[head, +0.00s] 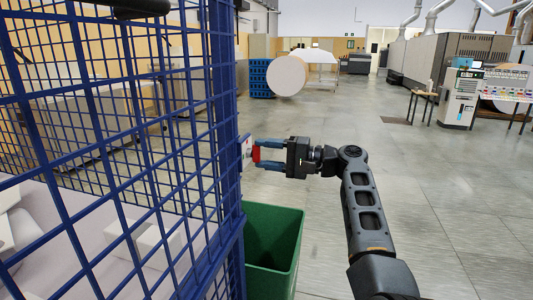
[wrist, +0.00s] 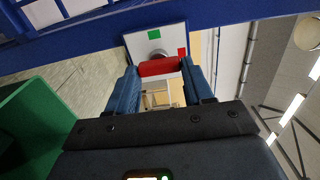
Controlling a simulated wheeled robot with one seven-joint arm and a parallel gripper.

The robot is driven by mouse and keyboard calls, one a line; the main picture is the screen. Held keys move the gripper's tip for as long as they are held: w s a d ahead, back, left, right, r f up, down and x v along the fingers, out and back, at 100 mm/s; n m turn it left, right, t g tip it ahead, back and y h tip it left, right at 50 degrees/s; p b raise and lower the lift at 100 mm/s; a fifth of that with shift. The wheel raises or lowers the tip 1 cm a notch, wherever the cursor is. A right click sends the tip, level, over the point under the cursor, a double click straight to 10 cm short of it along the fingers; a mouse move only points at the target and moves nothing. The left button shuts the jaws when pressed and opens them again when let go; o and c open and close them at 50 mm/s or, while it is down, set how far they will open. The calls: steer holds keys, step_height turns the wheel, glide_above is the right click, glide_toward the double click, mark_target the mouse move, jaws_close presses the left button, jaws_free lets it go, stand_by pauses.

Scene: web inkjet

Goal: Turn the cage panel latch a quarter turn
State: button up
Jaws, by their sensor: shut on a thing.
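The blue mesh cage panel (head: 225,130) stands on the left in the head view, with its edge post close to my gripper. A pale latch plate (head: 246,150) is fixed on that post. It also shows in the wrist view (wrist: 140,43), with a green mark and a red mark on it. The red latch handle (head: 256,154) sticks out from the plate; in the wrist view the handle (wrist: 158,68) lies across between my fingers. My gripper (head: 262,154) is shut on the red handle, with a blue finger on either side. The plate looks tilted in the wrist view.
A green bin (head: 272,250) stands on the floor below my gripper, beside the cage. Inside the cage are white boxes (head: 150,240). The floor (head: 430,190) to the right is open. A large roll and machines stand farther back.

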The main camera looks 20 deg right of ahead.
steer(key=shift+d, duration=0.1)
steer(key=o, duration=1)
steer(key=shift+o, duration=0.2)
steer(key=b+v, duration=0.1)
steer(key=v, duration=0.6)
steer(key=shift+s+d, duration=0.25)
steer(key=shift+f, duration=0.1)
